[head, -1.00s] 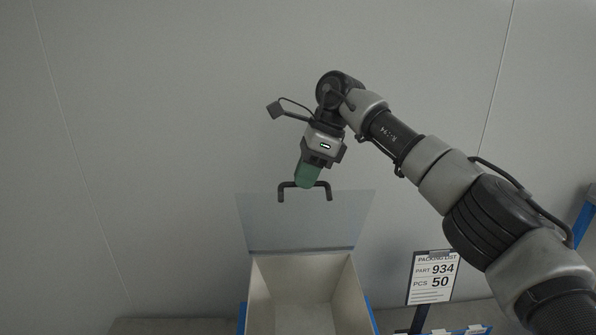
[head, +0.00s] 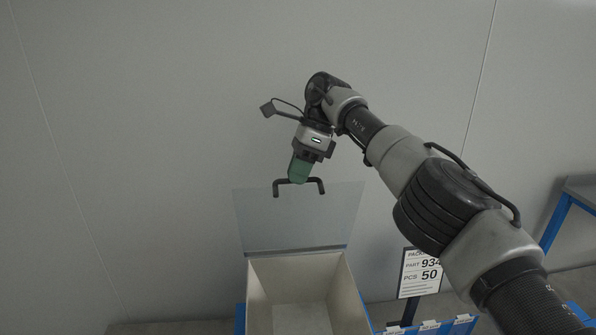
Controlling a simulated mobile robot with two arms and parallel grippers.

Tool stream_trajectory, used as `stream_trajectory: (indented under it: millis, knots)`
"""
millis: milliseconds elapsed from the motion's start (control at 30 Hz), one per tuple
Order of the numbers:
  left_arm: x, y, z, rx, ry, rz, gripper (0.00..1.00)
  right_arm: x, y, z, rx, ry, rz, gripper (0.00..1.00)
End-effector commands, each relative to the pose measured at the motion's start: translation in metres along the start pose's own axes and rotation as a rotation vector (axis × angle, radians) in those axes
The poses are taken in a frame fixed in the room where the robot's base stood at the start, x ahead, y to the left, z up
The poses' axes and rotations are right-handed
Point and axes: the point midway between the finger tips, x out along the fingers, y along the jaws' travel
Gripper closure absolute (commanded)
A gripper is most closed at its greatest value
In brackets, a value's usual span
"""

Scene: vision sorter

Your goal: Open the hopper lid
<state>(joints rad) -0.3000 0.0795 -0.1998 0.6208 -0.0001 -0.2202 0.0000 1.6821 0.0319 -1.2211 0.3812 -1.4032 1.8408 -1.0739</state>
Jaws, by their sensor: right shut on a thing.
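The hopper lid (head: 298,218) is a translucent grey panel. It stands raised, nearly upright, at the back edge of the open hopper (head: 255,300). A dark bracket-shaped handle (head: 321,186) is at the lid's top edge. My right gripper (head: 299,178), with green fingers, is shut on the handle from above. The inside of the hopper is in view and looks empty; its front is cut off by the bottom of the picture. My left gripper is not in view.
A packing list sign (head: 420,275) reading part 934, pcs 50 stands right of the hopper, partly behind my right arm. Blue bins (head: 463,326) are at the bottom right. A blue-legged table (head: 556,222) is at the right edge. A plain wall is behind.

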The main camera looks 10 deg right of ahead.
Motion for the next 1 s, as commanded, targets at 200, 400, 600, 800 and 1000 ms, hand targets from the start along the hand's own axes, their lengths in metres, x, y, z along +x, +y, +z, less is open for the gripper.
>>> stream_trajectory:
  millis: [200, 400, 600, 800, 1000]
  knots:
    - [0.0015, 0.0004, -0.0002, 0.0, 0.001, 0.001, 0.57, 0.0093, -0.0024, -0.0045, 0.005, 0.008, 0.007, 0.79]
    - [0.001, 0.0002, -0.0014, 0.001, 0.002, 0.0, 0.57, 0.0067, -0.0016, -0.0029, 0.004, 0.004, 0.007, 0.62]
    - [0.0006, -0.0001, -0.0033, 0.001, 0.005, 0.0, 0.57, 0.0052, -0.0011, -0.0021, 0.003, 0.002, 0.006, 0.62]
    - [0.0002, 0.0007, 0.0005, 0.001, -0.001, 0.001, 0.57, 0.0046, -0.0009, -0.0018, 0.003, 0.001, 0.006, 0.62]
    - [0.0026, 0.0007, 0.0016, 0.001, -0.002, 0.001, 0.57, 0.0063, 0.0005, -0.0006, -0.001, 0.001, 0.0, 0.62]
